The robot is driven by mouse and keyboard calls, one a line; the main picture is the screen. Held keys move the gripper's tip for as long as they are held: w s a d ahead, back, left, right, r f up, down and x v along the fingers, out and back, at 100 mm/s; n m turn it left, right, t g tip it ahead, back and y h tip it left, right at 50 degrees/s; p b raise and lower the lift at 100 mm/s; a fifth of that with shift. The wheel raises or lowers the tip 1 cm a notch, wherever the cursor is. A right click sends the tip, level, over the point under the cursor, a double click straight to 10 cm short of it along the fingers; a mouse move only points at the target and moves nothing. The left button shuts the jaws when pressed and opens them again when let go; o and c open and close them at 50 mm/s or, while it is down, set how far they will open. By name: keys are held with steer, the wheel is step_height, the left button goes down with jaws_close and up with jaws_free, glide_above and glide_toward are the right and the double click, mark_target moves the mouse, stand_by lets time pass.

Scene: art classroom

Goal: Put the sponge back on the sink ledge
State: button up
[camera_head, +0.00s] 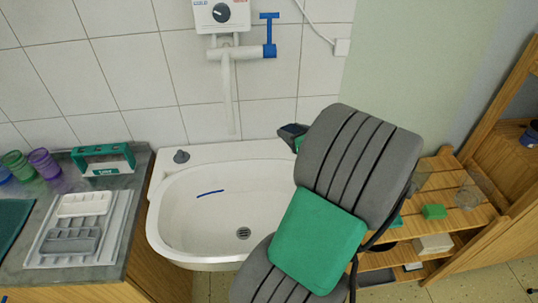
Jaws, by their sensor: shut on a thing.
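The white sink (222,258) stands against the tiled wall, and its back ledge (232,150) runs along the wall. My arm, grey with a green cover, crosses the sink's right side and hides that end of the ledge.
The white tap (228,90) hangs over the ledge. The left counter (140,180) bears a green-and-white box (104,160), a grey tray (60,262) and several coloured cups. A clear glass (469,195) stands on the shelf.

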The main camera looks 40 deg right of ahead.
steer(key=shift+s+d, duration=0.85)
steer(key=shift+d+f, duration=0.1)
steer(key=shift+d, duration=0.05)
steer(key=w+a+f, duration=0.1)
steer(key=w+f, duration=0.3)
steer(key=w, duration=0.5)
glide_above(268, 149)
step_height(268, 149, down, 5)
steer(key=shift+s+d+f, duration=0.1)
steer(key=shift+s, duration=0.05)
steer(key=shift+w+f, duration=0.15)
steer(key=shift+f, duration=0.75)
steer(key=shift+w+f, duration=0.1)
steer(key=shift+f, duration=0.75)
steer(key=shift+f, duration=0.1)
steer(key=o, duration=1.4)
steer(key=shift+o, duration=0.2)
